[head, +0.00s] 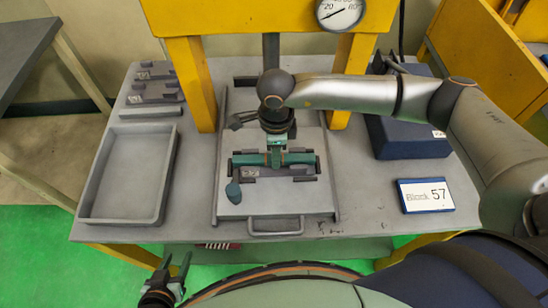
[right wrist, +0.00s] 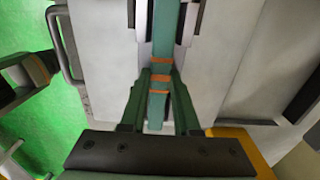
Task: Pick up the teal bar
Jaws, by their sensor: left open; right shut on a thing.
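The teal bar (head: 303,158) lies crosswise over dark grey blocks on the light grey plate, in the middle of the table in the head view. In the right wrist view the bar (right wrist: 166,30) runs down from the top edge, with orange bands near its middle. My right gripper (head: 276,159) comes down from above and is shut on the bar's middle. Its fingers (right wrist: 158,100) sit on either side of the bar. I cannot tell whether the bar touches the blocks. My left gripper (head: 178,268) is open and empty in front of the table, low at the left.
A yellow frame (head: 195,80) with a gauge (head: 340,12) stands over the back of the plate (head: 228,205). An empty grey tray (head: 165,180) is at the left, with dark blocks (head: 155,90) behind it. A blue box (head: 400,135) and a sign (head: 425,195) are at the right.

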